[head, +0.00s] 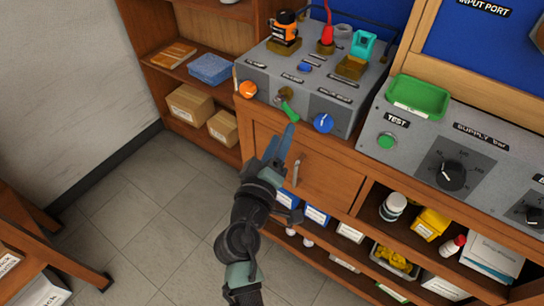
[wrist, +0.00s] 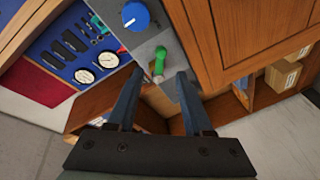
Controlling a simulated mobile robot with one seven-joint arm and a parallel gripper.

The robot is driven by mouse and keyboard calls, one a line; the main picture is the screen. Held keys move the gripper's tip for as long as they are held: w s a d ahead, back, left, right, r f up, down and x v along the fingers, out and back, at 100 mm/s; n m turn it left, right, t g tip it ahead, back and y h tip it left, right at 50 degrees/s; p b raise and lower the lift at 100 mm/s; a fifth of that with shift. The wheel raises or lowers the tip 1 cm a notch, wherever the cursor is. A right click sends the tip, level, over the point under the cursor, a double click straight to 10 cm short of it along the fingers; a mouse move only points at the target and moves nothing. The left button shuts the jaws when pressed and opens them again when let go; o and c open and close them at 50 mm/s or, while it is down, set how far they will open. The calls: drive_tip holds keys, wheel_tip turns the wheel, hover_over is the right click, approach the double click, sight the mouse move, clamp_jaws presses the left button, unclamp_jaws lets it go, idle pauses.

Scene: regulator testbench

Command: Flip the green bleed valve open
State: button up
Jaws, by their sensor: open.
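The green bleed valve lever (head: 289,111) sticks out low on the front of the grey test box (head: 330,108), between an orange knob (head: 247,89) and a blue knob (head: 323,123). In the wrist view the green lever (wrist: 159,66) shows between and beyond my fingertips, with the blue knob (wrist: 136,16) above left. My gripper (head: 283,132) is open and empty, in front of and just below the lever in the head view. It also shows in the wrist view (wrist: 158,76). I cannot tell whether a finger touches the lever.
A grey panel with a green test button (head: 387,141) and a supply dial (head: 451,175) stands to the right. A green tray (head: 418,96) sits on top of it. Below the box is a wooden cabinet door with a handle (head: 296,172).

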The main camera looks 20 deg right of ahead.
drive_tip(key=v, duration=0.5)
drive_tip(key=shift+s+a, duration=0.3)
drive_tip(key=w+a+r+m+t+y, duration=0.1)
drive_tip(key=a+r+m+t, duration=0.15)
drive_tip(key=r, duration=0.95)
drive_tip(key=w+a+r+m+t+y, duration=0.2)
drive_tip(key=r+t, duration=0.1)
drive_tip(key=r, duration=1)
drive_tip(key=s+a+r+t+y, duration=0.35)
drive_tip(key=s+r, duration=0.25)
drive_tip(key=r, duration=0.5)
drive_tip(key=s+a+r+t+y, duration=0.35)
drive_tip(key=s+r, duration=0.25)
drive_tip(key=r, duration=0.5)
wheel_tip(320, 180, up, 14)
drive_tip(key=p, duration=1.3)
drive_tip(key=shift+d+n+p, duration=0.15)
drive_tip(key=shift+n+p, duration=0.2)
